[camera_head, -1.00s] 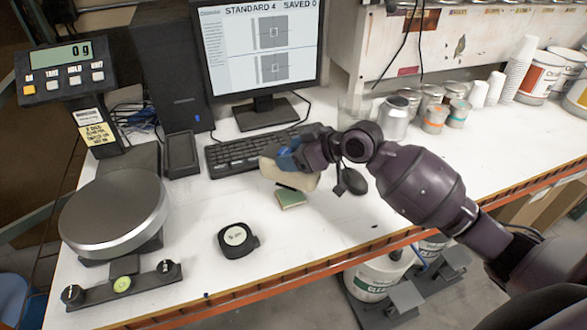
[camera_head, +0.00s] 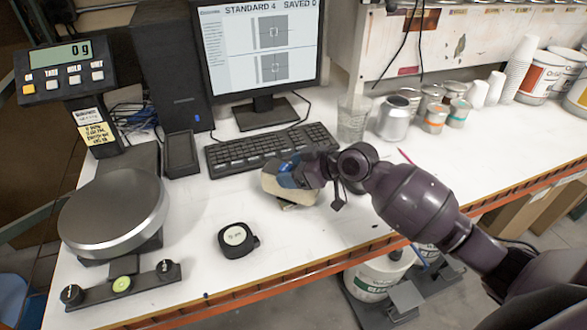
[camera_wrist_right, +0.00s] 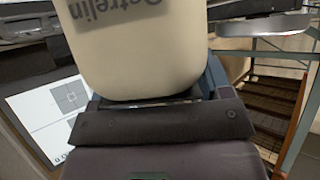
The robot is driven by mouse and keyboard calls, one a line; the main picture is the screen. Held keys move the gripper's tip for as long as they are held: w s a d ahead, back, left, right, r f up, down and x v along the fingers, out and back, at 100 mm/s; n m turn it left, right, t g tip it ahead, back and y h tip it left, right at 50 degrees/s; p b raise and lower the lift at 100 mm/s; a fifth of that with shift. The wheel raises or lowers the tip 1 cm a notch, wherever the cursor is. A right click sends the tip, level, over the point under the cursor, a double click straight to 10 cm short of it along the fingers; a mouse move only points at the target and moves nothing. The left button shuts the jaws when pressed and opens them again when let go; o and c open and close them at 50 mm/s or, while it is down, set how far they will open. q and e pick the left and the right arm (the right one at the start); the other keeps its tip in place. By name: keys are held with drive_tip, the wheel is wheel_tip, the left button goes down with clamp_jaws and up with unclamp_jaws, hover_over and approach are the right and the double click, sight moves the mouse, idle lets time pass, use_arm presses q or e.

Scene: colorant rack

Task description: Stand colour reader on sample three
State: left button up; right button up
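The colour reader (camera_head: 283,191) is a rounded beige device with lettering on its side. My right gripper (camera_head: 292,177) is shut on it, with blue at the fingers. In the right wrist view the reader (camera_wrist_right: 135,50) fills the upper middle, upside down in the picture, held by the dark gripper (camera_wrist_right: 160,108). The small green sample block seen earlier on the white bench is now almost wholly hidden by the reader and gripper. I cannot tell whether the reader touches it or which sample number it is. My left gripper is not in view.
A black tape measure (camera_head: 236,239) lies in front, left of the reader. The keyboard (camera_head: 268,146) is just behind. A round scale plate (camera_head: 113,211) stands at left. Cans (camera_head: 394,118) and a clear beaker (camera_head: 352,119) stand behind right. The bench's front edge (camera_head: 330,248) is close.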

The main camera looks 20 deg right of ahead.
drive_tip(key=o, duration=0.3)
drive_tip(key=shift+r, duration=0.1)
drive_tip(key=v, duration=1.2)
drive_tip(key=shift+r, duration=0.15)
drive_tip(key=s+d+f+m+g+h, duration=0.1)
drive_tip(key=s+f+m+g+h, duration=0.15)
drive_tip(key=s+f, duration=0.45)
drive_tip(key=s+f+m+g+h, duration=0.1)
drive_tip(key=s+f+m+h, duration=0.25)
drive_tip(key=s, duration=0.75)
drive_tip(key=s+d+f+m+g+h, duration=0.1)
drive_tip(key=s+f+m+h, duration=0.3)
drive_tip(key=s, duration=0.5)
drive_tip(key=w+f+t, duration=0.2)
drive_tip(key=f, duration=0.1)
drive_tip(key=w+f+n+t, duration=0.1)
drive_tip(key=w+f+t, duration=0.2)
drive_tip(key=f, duration=0.1)
drive_tip(key=w+f+t, duration=0.3)
drive_tip(key=f, duration=0.1)
drive_tip(key=shift+d+f+n+y, duration=0.1)
drive_tip(key=shift+n+y, duration=0.2)
drive_tip(key=shift+y, duration=0.1)
